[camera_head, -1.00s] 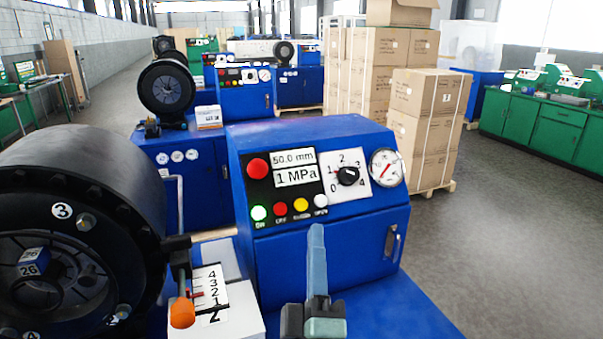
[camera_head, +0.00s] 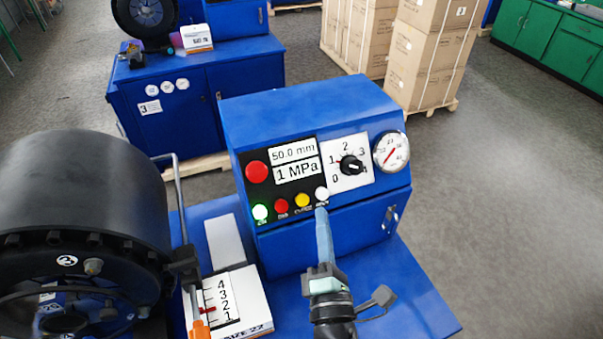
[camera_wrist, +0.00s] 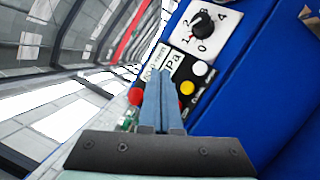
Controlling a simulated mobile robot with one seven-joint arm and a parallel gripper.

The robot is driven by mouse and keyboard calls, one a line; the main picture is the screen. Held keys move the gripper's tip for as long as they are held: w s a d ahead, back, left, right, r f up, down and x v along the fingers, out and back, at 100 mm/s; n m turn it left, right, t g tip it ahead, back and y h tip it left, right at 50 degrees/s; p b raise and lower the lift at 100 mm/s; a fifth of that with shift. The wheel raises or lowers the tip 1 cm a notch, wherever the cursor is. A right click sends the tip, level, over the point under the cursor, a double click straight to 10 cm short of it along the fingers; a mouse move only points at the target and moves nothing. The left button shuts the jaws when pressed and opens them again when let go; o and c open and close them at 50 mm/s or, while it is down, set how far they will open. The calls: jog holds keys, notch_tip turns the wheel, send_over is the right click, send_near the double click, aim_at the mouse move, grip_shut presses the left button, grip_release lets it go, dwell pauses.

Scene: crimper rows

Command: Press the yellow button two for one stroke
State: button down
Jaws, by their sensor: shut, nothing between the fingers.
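The yellow button (camera_head: 302,200) sits on the black panel of the blue control box, between a red button (camera_head: 281,206) and a white button (camera_head: 322,193). It also shows in the wrist view (camera_wrist: 187,88), just right of my fingertips. My gripper (camera_head: 322,212) is shut and empty, its blue-grey fingers together. In the head view its tip is just below the white button, to the lower right of the yellow one. I cannot tell whether the tip touches the panel. The green button (camera_head: 260,212) is lit. The display (camera_head: 297,170) reads 1 MPa, with 50.0 mm above it.
A large red button (camera_head: 257,172), a black dial (camera_head: 351,165) and a pressure gauge (camera_head: 391,152) share the box face. A black crimper drum (camera_head: 85,185) stands at the left, with a numbered scale (camera_head: 222,303) and orange-tipped lever (camera_head: 199,328) beside it.

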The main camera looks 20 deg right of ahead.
aim_at(302, 200)
jog(key=shift+w+a+f+b, duration=0.1)
jog(key=shift+w+f+b, duration=0.7)
jog(key=shift+w+b, duration=0.4)
jog(key=shift+w+a+f+b, duration=0.1)
jog(key=shift+w+f+b, duration=0.65)
jog(key=shift+w+b, duration=0.4)
jog(key=shift+w+f+b, duration=0.8)
jog(key=shift+w+b, duration=0.25)
jog(key=shift+b, duration=0.2)
jog(key=shift+w+f+b, duration=0.25)
jog(key=shift+w+b, duration=0.1)
jog(key=shift+b, duration=0.05)
jog(key=shift+w+f+b, duration=0.25)
jog(key=shift+w+b, duration=0.1)
jog(key=shift+b, duration=0.1)
jog(key=shift+s+r, duration=0.1)
dwell(0.5)
jog(key=shift+s+r+p, duration=0.4)
jog(key=shift+s+p, duration=0.25)
jog(key=shift+p, duration=0.15)
